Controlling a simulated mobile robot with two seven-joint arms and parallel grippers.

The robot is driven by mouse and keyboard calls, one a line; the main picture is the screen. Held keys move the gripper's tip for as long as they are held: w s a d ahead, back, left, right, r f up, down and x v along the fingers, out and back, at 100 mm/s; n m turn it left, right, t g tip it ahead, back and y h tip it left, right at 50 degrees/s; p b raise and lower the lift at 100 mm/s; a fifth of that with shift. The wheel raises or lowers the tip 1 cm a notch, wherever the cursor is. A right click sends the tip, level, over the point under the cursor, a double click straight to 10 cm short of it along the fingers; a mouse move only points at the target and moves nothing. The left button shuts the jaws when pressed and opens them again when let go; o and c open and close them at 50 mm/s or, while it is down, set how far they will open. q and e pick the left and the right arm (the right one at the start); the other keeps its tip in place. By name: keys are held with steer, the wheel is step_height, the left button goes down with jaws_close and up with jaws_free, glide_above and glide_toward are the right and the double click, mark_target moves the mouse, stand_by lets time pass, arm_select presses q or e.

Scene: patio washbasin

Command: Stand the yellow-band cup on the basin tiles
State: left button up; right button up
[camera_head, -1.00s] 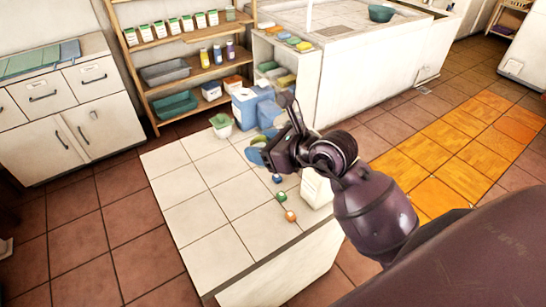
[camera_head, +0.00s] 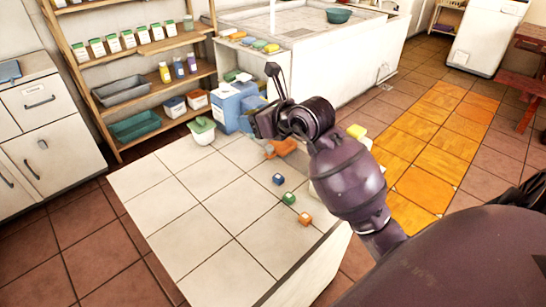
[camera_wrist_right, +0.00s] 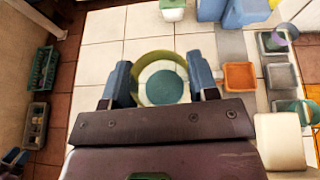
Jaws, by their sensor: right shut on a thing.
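The yellow-band cup (camera_wrist_right: 161,80) shows from above in the right wrist view, round, with a yellow-olive ring around a teal middle. My right gripper (camera_wrist_right: 163,88) has its two blue fingers on either side of it and is shut on it. In the head view my right gripper (camera_head: 262,124) is above the far part of a white-tiled top (camera_head: 190,205); the cup is hidden or too small to tell there. The cup's height above the tiles is unclear. My left gripper is not in view.
A white basin block (camera_head: 345,60) with a teal bowl (camera_head: 339,15) stands behind. The tiled top's left is clear.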

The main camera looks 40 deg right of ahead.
steer(key=shift+w+d+r+m+h, duration=0.45)
steer(key=shift+d+r, duration=0.2)
steer(key=shift+d, duration=0.2)
steer(key=shift+w+f, duration=0.1)
steer(key=shift+f, duration=0.2)
step_height(320, 180, down, 19)
steer(key=b, duration=0.4)
steer(key=shift+r+b, duration=0.2)
steer(key=shift+b, duration=0.1)
steer(key=shift+f, duration=0.25)
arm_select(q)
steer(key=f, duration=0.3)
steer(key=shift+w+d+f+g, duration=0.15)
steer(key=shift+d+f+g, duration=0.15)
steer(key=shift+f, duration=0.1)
arm_select(e)
steer(key=shift+f, duration=0.1)
steer(key=o, duration=0.9)
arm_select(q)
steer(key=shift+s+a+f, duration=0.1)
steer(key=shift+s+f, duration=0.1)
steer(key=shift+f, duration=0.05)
arm_select(e)
steer(key=shift+o, duration=0.2)
